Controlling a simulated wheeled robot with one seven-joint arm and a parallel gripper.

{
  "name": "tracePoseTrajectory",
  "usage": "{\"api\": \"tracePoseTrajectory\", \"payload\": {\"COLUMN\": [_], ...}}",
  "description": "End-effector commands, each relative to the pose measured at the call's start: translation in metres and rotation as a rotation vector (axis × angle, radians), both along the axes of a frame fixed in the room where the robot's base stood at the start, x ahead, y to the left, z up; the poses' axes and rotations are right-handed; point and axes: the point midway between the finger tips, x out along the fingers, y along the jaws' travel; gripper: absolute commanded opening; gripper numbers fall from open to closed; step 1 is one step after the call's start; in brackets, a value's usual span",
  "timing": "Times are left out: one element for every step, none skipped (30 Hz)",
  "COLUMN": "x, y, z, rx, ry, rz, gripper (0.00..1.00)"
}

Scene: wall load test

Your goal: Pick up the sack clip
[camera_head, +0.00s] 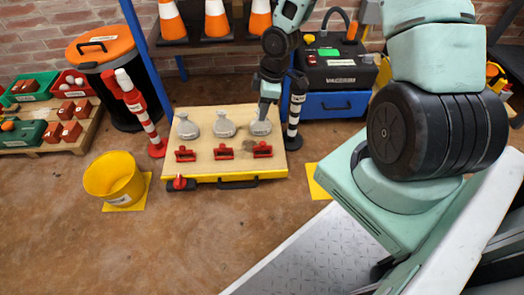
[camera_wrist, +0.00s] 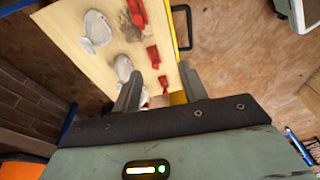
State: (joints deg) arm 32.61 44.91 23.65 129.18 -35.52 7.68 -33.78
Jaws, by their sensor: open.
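Three red clips lie in a row on a pale wooden board (camera_head: 210,171): left (camera_head: 185,154), middle (camera_head: 223,152) and right (camera_head: 262,149). I cannot tell which one is the sack clip. Three grey sack shapes (camera_head: 187,126) lie behind them. My gripper (camera_head: 264,104) is at the right sack shape in the head view, with its tips small and hard to make out. In the wrist view my gripper (camera_wrist: 160,76) is open, with one red clip (camera_wrist: 164,84) partly visible between its fingers. Its distance to that clip is unclear.
A yellow bucket (camera_head: 114,178) stands left of the board. A red-and-white post (camera_head: 143,112) and a black-and-white post (camera_head: 295,112) flank the board. A blue case with a black unit (camera_head: 335,75) stands at back right. The floor in front is clear.

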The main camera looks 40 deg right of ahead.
Motion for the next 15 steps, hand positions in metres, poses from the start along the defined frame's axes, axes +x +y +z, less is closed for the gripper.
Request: {"api": "tracePoseTrajectory", "payload": {"x": [-0.002,-0.002,-0.003,-0.003,-0.004,-0.006,-0.006,-0.007,-0.008,-0.008,-0.008,-0.008,-0.008,-0.007,-0.005], "y": [-0.02,-0.028,-0.038,-0.045,-0.051,-0.057,-0.06,-0.064,-0.067,-0.069,-0.069,-0.069,-0.069,-0.068,-0.066], "z": [-0.023,-0.033,-0.044,-0.052,-0.059,-0.067,-0.072,-0.076,-0.08,-0.083,-0.086,-0.091,-0.095,-0.1,-0.107], "rx": [0.033,0.047,0.066,0.077,0.088,0.099,0.107,0.112,0.119,0.122,0.125,0.127,0.128,0.129,0.129], "ry": [-0.014,-0.029,-0.048,-0.063,-0.076,-0.093,-0.103,-0.114,-0.124,-0.13,-0.135,-0.139,-0.141,-0.141,-0.142], "rz": [-0.004,0.003,0.01,0.014,0.02,0.025,0.028,0.03,0.033,0.035,0.038,0.04,0.041,0.042,0.043], "gripper": [0.43,0.43,0.43,0.43,0.43,0.43,0.43,0.43,0.43,0.43,0.43,0.43,0.43,0.43,0.43]}}
